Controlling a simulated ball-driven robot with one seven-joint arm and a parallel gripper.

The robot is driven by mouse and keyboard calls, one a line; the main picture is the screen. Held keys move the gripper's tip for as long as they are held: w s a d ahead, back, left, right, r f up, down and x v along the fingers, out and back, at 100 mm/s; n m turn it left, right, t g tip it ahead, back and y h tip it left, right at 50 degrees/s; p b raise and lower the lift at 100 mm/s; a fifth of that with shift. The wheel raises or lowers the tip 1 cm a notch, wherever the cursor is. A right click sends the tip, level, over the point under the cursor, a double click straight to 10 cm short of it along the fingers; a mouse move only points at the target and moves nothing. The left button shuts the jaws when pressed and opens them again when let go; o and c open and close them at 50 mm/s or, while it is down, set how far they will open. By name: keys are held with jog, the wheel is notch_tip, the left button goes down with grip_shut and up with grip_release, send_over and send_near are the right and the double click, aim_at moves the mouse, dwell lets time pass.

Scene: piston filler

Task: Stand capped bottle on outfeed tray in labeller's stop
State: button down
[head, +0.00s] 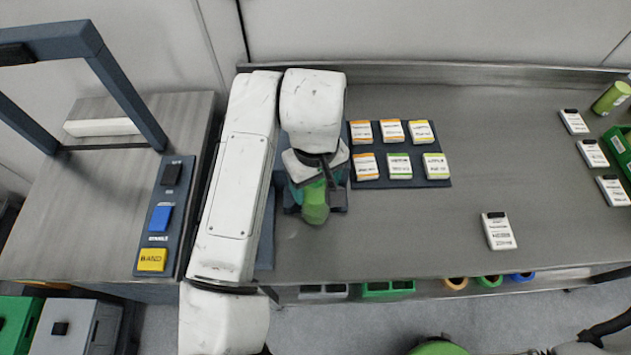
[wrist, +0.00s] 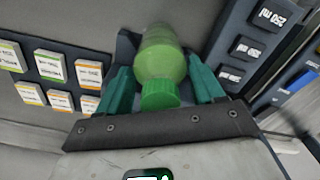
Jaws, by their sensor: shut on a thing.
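A green bottle (head: 315,207) with a green cap shows under the end of my arm in the head view. In the wrist view the translucent bottle (wrist: 160,55) lies between the teal fingers, its cap (wrist: 160,93) towards the camera. My gripper (head: 317,193) is shut on the bottle; in the wrist view the gripper (wrist: 160,78) has one finger on each side of it. Whether the bottle's base touches anything is hidden. A dark blue tray (head: 265,235) shows partly beside my arm. I cannot make out the labeller's stop.
A dark mat (head: 440,181) holds several label blocks right of my gripper. A white tag block (head: 499,231) lies at front right. A green crate (head: 618,142) and another green bottle (head: 612,97) are at far right. A button panel (head: 163,215) and dark frame (head: 125,95) stand left.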

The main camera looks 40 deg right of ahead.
jog(key=shift+f, duration=0.6)
jog(key=shift+c, duration=0.7)
grip_release()
notch_tip(320, 180, up, 12)
jog(key=shift+r, duration=0.15)
